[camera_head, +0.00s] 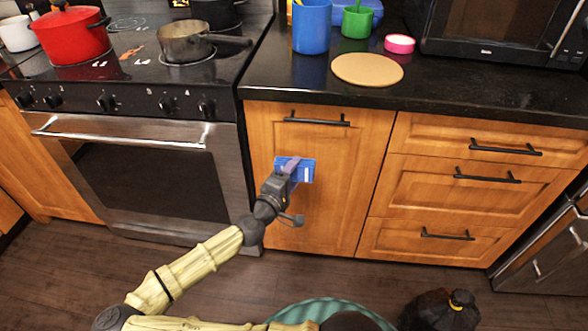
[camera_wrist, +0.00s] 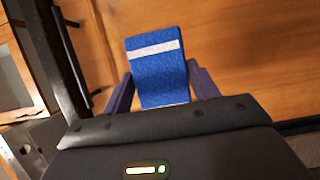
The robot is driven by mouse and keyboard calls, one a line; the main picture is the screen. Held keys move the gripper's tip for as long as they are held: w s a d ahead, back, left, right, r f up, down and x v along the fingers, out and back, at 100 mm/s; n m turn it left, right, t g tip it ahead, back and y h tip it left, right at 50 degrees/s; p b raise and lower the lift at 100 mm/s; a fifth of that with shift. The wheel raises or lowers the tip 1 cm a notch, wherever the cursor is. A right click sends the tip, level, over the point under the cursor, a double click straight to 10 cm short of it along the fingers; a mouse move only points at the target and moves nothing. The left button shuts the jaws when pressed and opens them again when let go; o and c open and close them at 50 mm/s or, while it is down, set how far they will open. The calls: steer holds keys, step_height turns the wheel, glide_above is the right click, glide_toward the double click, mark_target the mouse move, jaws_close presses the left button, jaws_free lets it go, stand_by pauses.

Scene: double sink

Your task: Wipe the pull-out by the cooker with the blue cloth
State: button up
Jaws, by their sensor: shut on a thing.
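The pull-out (camera_head: 330,205) is the tall wooden panel just right of the cooker (camera_head: 145,170), with a black bar handle near its top. It looks closed. The blue cloth (camera_head: 307,172) has a pale stripe and is in front of the middle of the panel, below the handle. My gripper (camera_head: 290,170) is shut on the cloth. In the wrist view the cloth (camera_wrist: 157,70) stands out between the two fingers, with the wooden pull-out (camera_wrist: 245,55) behind it. I cannot tell whether the cloth touches the wood.
Wooden drawers (camera_head: 470,190) with black handles are right of the pull-out. The dark counter (camera_head: 290,85) above holds a blue cup (camera_head: 311,27), a green cup (camera_head: 357,22), a round board (camera_head: 367,69) and a microwave (camera_head: 500,35). A black bag (camera_head: 440,311) lies on the floor at right.

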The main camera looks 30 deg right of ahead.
steer(key=shift+s+a, duration=0.4)
steer(key=shift+s, duration=0.25)
steer(key=shift+s+a, duration=0.4)
steer(key=shift+s, duration=0.25)
